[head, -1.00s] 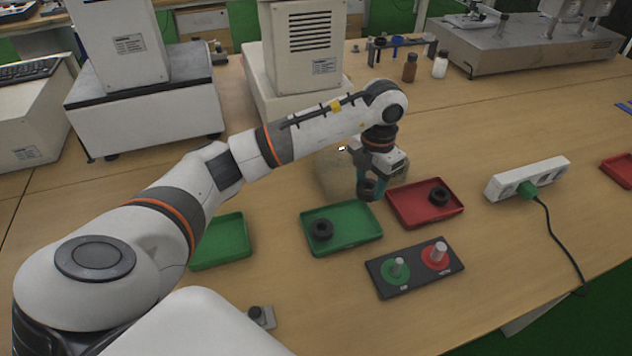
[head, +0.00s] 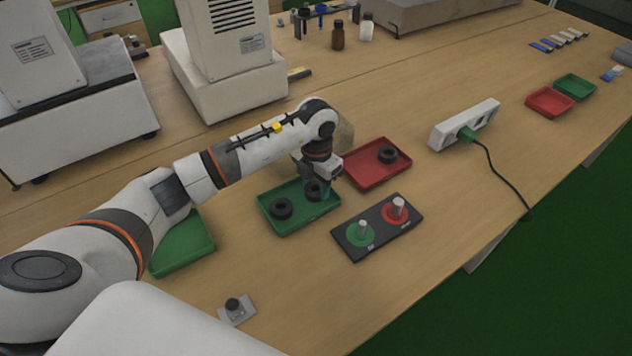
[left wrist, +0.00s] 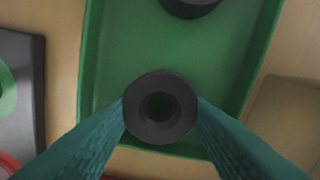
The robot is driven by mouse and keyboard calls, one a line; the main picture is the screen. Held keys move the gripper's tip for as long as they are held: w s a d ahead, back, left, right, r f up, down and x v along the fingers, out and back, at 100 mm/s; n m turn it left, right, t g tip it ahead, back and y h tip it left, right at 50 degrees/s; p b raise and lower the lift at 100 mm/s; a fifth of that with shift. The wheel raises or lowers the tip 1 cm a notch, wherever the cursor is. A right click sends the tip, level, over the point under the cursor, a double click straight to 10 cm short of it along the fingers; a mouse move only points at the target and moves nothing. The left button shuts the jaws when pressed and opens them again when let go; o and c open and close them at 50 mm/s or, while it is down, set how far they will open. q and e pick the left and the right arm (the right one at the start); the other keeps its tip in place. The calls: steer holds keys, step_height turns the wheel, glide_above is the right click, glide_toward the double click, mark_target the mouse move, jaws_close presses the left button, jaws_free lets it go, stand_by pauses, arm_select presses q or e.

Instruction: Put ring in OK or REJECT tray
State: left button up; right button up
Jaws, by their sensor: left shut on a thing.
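My left gripper (head: 320,190) is shut on a black ring (head: 312,192), which is over the right end of the middle green tray (head: 290,228). In the left wrist view the held ring (left wrist: 160,108) sits between the two teal fingers, above the green tray floor (left wrist: 170,60). I cannot tell whether it touches the floor. A second black ring (head: 281,208) lies in the left part of this tray. The red tray (head: 372,180) to the right holds another black ring (head: 388,155). My right gripper is not in view.
An empty green tray (head: 183,245) is at the left beside my arm. A white power strip (head: 465,125) with a cable stands at right. Smaller trays (head: 550,102) are farther right.

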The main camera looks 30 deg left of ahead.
arm_select(q)
steer(key=o, duration=1)
steer(key=shift+f, duration=0.1)
step_height(320, 180, up, 12)
steer(key=shift+r+b, duration=0.2)
steer(key=shift+b, duration=0.2)
steer(key=shift+f, duration=0.1)
